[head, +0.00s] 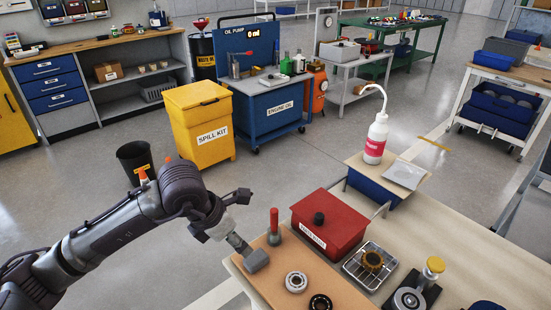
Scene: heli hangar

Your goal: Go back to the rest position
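My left gripper (240,246) reaches in from the left over the near-left edge of the tan mat (267,278) on the workbench. Its fingertips are at or just above a small grey block (257,261). I cannot tell whether the block is held or is part of the finger. A red-handled tool (274,222) with a grey base stands upright just right of the gripper, apart from it. My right gripper is not in view.
A yellow bin (198,110) stands beyond the arm; open floor lies between.

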